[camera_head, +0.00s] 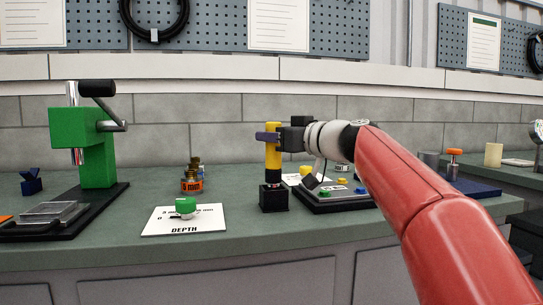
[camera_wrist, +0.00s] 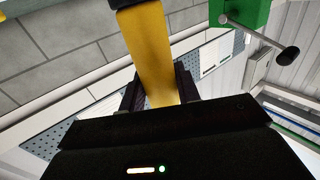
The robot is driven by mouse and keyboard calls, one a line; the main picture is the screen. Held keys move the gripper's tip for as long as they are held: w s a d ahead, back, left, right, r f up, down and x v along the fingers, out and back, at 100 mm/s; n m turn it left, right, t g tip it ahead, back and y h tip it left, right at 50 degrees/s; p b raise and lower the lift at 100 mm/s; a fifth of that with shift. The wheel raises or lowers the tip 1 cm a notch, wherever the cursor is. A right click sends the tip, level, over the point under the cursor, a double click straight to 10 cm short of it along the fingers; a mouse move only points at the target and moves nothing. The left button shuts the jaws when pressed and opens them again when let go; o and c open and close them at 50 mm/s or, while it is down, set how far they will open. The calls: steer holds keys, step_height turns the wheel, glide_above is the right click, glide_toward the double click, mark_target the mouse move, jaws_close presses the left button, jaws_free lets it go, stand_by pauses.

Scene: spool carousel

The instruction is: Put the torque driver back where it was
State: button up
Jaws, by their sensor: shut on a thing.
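The torque driver (camera_head: 273,152) has a yellow body with a dark band and stands upright. My gripper (camera_head: 268,138) is shut around its upper part, coming from the right. Its lower end meets a black block-like holder (camera_head: 273,198) on the bench; I cannot tell how deep it sits in it. In the wrist view the yellow driver (camera_wrist: 150,50) runs between my two dark fingers (camera_wrist: 160,88), with a black part at its far end.
A green press (camera_head: 97,150) stands at the left. A white DEPTH card (camera_head: 184,225) with a green-topped piece lies left of the holder. A dark box with coloured buttons (camera_head: 335,199) is close on the right. Small stacked pieces (camera_head: 192,181) stand behind the card. The front bench strip is clear.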

steer(key=shift+f+b, duration=0.3)
steer(key=shift+f, duration=0.85)
steer(key=shift+f, duration=0.15)
steer(key=o, duration=1)
steer(key=b+v, duration=0.3)
steer(key=v, duration=0.9)
